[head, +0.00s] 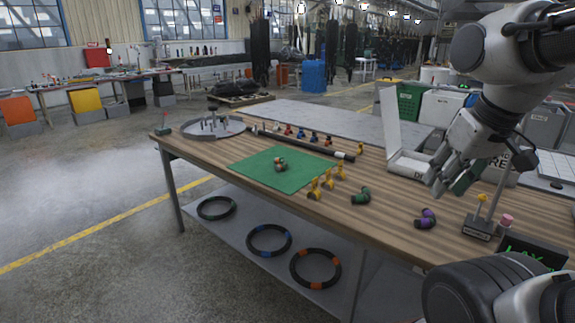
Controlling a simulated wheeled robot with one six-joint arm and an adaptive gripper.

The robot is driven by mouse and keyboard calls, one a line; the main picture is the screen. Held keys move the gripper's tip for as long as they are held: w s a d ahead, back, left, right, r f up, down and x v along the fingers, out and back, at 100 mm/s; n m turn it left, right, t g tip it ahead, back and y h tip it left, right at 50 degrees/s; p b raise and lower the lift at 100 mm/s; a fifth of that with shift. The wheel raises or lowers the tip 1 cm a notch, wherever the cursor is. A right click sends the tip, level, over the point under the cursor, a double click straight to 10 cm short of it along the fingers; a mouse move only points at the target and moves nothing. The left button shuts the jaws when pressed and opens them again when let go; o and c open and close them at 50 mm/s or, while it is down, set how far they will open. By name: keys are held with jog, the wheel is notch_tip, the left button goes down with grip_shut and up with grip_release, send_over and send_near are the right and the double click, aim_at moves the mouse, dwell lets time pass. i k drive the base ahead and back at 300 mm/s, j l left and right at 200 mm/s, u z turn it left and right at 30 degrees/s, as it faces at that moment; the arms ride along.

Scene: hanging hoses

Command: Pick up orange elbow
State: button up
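A small elbow-like fitting (281,164) with orange and dark green parts sits on the green mat (250,172). It is too small to tell whether it is one piece or two. My gripper (449,185) hangs above the right part of the table, well to the right of the mat. Its fingers look spread apart, with nothing seen between them. A green elbow (361,196) and a purple elbow (425,219) lie on the wooden table (385,228), near its front edge.
Several yellow fittings (328,180) stand beside the mat's right corner. A black bar (310,146) and a row of small coloured fittings (301,133) lie behind it. A white open box (405,163) and a small stand (478,228) are near my gripper. Hoop-shaped hoses (270,253) lie on the lower shelf.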

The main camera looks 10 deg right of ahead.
aim_at(279, 168)
jog(key=i+j+z, duration=0.1)
jog(key=i+j, duration=0.15)
jog(key=i+j+z, duration=0.25)
jog(key=i+j, duration=0.2)
jog(key=j, duration=0.2)
jog(key=i+j+z, duration=0.25)
jog(key=i+j, duration=0.15)
jog(key=j, duration=0.3)
jog(key=i+j+z, duration=0.15)
jog(key=j, duration=0.2)
jog(key=i+j+z, duration=0.1)
jog(key=j, duration=0.3)
jog(key=i, duration=0.1)
